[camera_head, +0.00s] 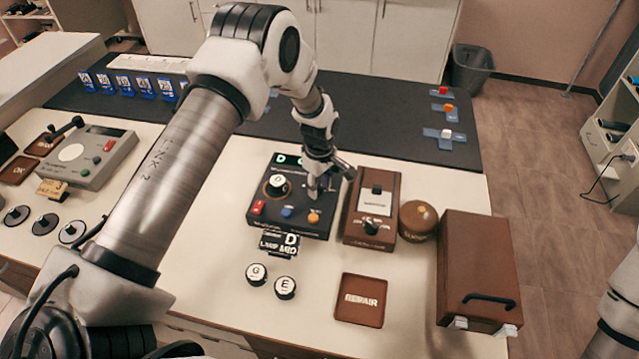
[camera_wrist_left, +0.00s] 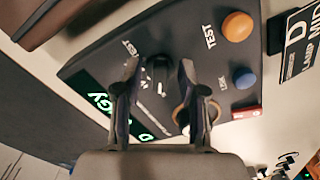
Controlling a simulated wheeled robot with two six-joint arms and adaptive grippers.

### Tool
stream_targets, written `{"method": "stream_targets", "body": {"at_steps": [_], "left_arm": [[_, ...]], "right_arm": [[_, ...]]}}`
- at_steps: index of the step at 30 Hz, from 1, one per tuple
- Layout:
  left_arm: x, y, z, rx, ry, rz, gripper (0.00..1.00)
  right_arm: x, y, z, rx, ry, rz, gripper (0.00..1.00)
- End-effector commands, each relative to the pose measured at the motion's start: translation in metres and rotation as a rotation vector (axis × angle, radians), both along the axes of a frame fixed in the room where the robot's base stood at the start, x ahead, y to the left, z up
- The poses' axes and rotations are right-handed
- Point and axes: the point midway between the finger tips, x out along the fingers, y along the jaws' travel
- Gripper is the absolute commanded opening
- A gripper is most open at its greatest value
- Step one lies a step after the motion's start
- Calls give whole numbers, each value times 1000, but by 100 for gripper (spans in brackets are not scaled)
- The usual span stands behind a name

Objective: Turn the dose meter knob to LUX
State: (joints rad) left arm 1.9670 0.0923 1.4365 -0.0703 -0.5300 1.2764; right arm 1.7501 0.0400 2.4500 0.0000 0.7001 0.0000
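A black panel box (camera_head: 293,225) stands mid-bench with a green display, a large white-topped knob (camera_head: 277,184) and red, blue and orange buttons. My left gripper (camera_head: 316,190) is over its right half. In the left wrist view my left gripper (camera_wrist_left: 158,75) points at the panel, its two fingers apart on either side of a small black knob (camera_wrist_left: 158,72). I cannot tell whether they touch it. A brown meter (camera_head: 357,215) with a white window and a black dial (camera_head: 372,228) stands just to the right. I cannot read LUX anywhere. My right gripper is out of view.
A round brown container (camera_head: 418,220) and a brown case (camera_head: 477,265) stand further right. Loose knobs marked G (camera_head: 257,274) and E (camera_head: 285,287), a sign plate (camera_head: 279,243) and a REPAIR tray (camera_head: 361,300) lie in front. A grey device (camera_head: 85,155) is at left.

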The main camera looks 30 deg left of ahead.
Motion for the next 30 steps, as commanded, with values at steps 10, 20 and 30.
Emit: {"method": "stream_targets", "body": {"at_steps": [10,20,30], "left_arm": [[0,0,0,0,0,-2,0],[-1,0,-1,0,1,-78,0],[-2,1,-1,0,0,-328,0]], "right_arm": [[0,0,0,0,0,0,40],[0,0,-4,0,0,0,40],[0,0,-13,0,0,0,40]]}}
